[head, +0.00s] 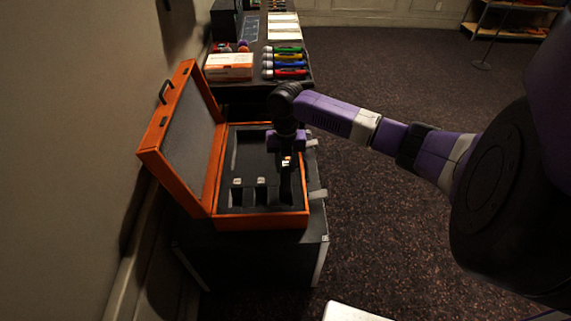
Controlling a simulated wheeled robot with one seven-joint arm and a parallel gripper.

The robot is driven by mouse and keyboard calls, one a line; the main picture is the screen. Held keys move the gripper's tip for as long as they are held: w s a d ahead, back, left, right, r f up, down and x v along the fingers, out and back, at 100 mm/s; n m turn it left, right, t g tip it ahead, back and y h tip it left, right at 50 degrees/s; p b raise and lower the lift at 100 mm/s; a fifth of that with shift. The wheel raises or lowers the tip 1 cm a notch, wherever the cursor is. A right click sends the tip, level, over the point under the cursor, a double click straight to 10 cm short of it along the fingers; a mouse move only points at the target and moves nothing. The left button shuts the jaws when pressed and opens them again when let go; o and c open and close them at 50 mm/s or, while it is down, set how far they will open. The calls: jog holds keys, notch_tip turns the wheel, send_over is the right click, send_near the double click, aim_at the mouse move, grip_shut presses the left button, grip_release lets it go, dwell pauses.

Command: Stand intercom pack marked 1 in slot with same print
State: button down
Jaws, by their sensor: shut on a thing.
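My gripper (286,151) points down over the right part of an open orange case (262,221). It is shut on a dark pack (287,163) with a small orange and white patch; its print is too small to read. The pack hangs upright at the right side of the case's dark foam. I cannot tell whether its lower end is inside a slot. Two white slot labels, a left one (237,182) and a middle one (261,181), show in the foam, with dark slots in front of them. Their prints are unreadable. The pack and gripper hide the foam at right.
The case's raised lid (183,139) leans left towards the wall. The case rests on a black box (260,252). Behind it, a desk holds several coloured microphones (288,62), an orange and white box (229,67) and pale sheets (283,27).

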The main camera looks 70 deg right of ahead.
jog(key=shift+f+b, duration=5.05)
jog(key=shift+f, duration=1.15)
jog(key=shift+d+f, duration=0.1)
jog(key=shift+f, duration=0.2)
jog(key=c, duration=1)
grip_release()
jog(key=shift+o, duration=0.2)
notch_tip(320, 180, up, 8)
jog(key=shift+f, duration=0.1)
